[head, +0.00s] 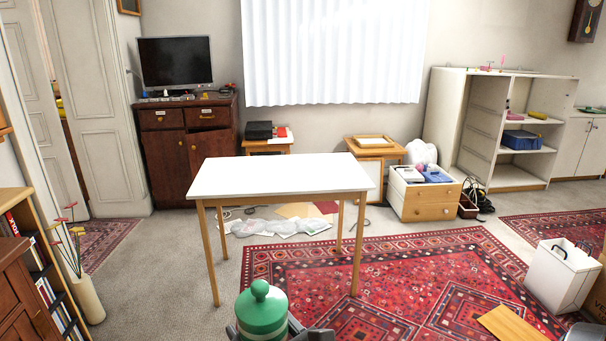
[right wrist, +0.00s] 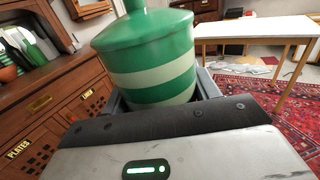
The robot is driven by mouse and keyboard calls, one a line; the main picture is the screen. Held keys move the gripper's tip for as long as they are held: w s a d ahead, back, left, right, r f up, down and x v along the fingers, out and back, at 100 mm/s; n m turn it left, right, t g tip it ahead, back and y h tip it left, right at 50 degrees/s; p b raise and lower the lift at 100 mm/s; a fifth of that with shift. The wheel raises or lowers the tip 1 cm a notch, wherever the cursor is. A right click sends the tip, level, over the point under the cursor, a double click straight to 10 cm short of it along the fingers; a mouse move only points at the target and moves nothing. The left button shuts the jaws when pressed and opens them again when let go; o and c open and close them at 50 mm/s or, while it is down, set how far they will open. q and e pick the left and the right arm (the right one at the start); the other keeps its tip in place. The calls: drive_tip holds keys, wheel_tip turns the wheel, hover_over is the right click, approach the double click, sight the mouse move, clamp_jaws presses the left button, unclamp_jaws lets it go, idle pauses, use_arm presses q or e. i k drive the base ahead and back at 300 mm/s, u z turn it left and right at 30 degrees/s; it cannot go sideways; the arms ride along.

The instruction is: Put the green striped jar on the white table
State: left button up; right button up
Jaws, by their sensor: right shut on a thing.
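The green striped jar (head: 262,312), with a knobbed lid and pale bands, is at the bottom of the head view. In the right wrist view the jar (right wrist: 150,60) sits upright between the jaws of my right gripper (right wrist: 160,98), which is shut on it. The gripper (head: 275,331) shows only in part at the bottom edge of the head view. The white table (head: 280,176), with wooden legs, stands ahead of the jar and apart from it. Its top is bare. It also shows in the right wrist view (right wrist: 255,27). My left gripper is not in view.
A red patterned rug (head: 420,280) lies under and right of the table. Plastic bags (head: 280,226) lie on the floor behind it. A vase with flowers (head: 86,298) and a bookshelf (head: 50,270) stand at left. A white bin (head: 562,275) stands at right.

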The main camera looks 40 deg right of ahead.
sight(259, 177)
drive_tip(key=z, duration=0.9)
drive_tip(key=i, duration=1.1)
drive_tip(key=z, duration=0.5)
drive_tip(key=i, duration=1.25)
drive_tip(key=u, duration=1.25)
drive_tip(key=i, duration=1.05)
drive_tip(key=u, duration=0.15)
